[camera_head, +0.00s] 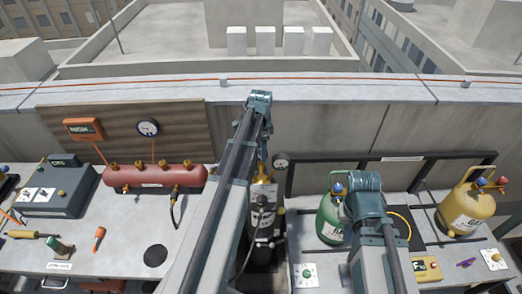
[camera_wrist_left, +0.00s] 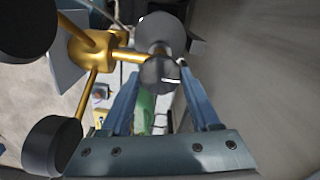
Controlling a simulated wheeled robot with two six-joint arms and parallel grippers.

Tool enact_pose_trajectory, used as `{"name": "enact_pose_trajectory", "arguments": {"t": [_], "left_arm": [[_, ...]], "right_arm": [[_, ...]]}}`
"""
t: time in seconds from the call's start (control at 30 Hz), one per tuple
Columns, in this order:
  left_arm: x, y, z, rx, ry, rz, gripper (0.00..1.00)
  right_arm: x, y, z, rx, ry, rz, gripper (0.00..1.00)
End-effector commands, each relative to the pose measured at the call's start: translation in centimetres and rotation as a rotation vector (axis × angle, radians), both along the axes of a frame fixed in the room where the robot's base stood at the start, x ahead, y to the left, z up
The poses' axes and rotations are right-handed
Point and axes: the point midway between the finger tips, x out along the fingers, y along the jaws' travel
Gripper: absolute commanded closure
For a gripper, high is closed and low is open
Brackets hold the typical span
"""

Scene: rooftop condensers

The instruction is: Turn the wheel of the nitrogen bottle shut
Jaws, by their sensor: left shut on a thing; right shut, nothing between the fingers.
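The nitrogen bottle's wheel shows in the left wrist view as a brass hub (camera_wrist_left: 90,50) with brass spokes ending in dark round knobs. Two other black knobs lie at the left, clear of the fingers. In the head view, brass parts (camera_head: 264,178) show in the gap between the benches, partly behind my left arm.
A green bottle (camera_head: 330,220) and a yellow bottle (camera_head: 466,208) stand on the right bench. A pressure gauge (camera_head: 281,160) is beside my left arm. A red tank (camera_head: 154,179) and a dark grey box (camera_head: 58,187) are on the left bench. A parapet (camera_head: 420,130) runs behind.

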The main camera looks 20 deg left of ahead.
Motion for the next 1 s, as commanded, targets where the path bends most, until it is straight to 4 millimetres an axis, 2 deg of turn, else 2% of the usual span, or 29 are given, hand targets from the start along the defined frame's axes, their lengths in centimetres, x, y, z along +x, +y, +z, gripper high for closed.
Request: {"name": "enact_pose_trajectory", "arguments": {"t": [0.43,0.47,0.6,0.63,1.0], "left_arm": [[0.01,0.00,0.00,0.000,0.000,-0.014,0.93],[0.01,0.00,0.00,0.000,0.000,-0.014,0.35],[0.01,0.00,0.00,0.000,0.000,-0.013,0.10],[0.01,0.00,0.00,0.000,0.000,-0.013,0.07],[0.01,-0.01,0.21,0.000,0.000,-0.012,0.07]], "right_arm": [[0.00,0.00,0.00,0.000,0.000,0.000,1.00],[0.00,0.00,0.00,0.000,0.000,0.000,1.00],[0.00,0.00,0.00,0.000,0.000,0.000,1.00],[0.00,0.00,0.00,0.000,0.000,0.000,1.00],[0.00,0.00,0.21,0.000,0.000,0.000,1.00]]}}
